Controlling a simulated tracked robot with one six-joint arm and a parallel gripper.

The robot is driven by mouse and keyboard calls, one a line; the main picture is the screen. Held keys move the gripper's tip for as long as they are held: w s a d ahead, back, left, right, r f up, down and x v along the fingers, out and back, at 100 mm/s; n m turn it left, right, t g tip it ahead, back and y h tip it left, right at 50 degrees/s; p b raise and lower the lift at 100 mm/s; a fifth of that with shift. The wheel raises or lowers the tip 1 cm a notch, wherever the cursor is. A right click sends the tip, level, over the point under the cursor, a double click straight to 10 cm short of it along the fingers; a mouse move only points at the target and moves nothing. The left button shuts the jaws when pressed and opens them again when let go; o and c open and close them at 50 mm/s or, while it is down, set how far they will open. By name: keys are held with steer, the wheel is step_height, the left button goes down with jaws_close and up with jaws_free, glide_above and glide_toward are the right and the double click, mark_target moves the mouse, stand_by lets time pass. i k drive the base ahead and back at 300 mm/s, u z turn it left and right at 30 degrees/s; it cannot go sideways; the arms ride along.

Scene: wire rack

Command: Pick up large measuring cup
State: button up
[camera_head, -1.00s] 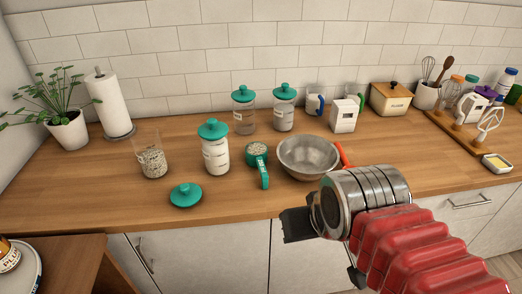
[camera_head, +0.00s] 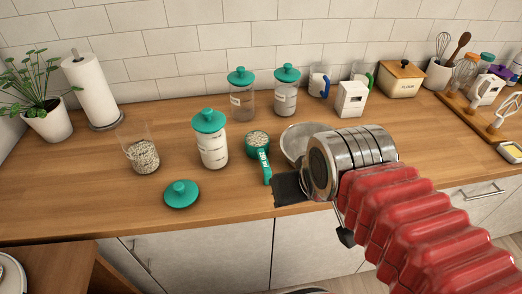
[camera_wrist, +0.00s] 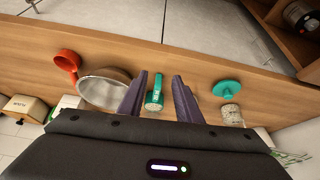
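A teal measuring cup (camera_head: 258,140) filled with pale grains lies on the wooden counter, its labelled handle pointing to the front edge. It also shows in the wrist view (camera_wrist: 154,100), between my two fingers from that angle. My gripper (camera_wrist: 158,85) is open and empty, with a dark finger to each side of the teal handle, apart from it. In the head view my gripper (camera_head: 287,187) is near the counter's front edge, right of the handle. A red measuring cup (camera_wrist: 66,61) lies beside the metal bowl in the wrist view; my arm hides it in the head view.
The metal bowl (camera_head: 296,143) stands close right of the teal cup, partly hidden by my wrist. A teal-lidded jar (camera_head: 212,142) stands close left. A loose teal lid (camera_head: 181,193) and an open grain jar (camera_head: 142,156) are farther left. More jars stand behind.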

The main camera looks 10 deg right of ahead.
mark_target(257, 142)
steer(key=u, duration=0.55)
steer(key=k, duration=1.35)
steer(key=u, duration=0.55)
steer(key=i, duration=0.85)
steer(key=z, duration=0.1)
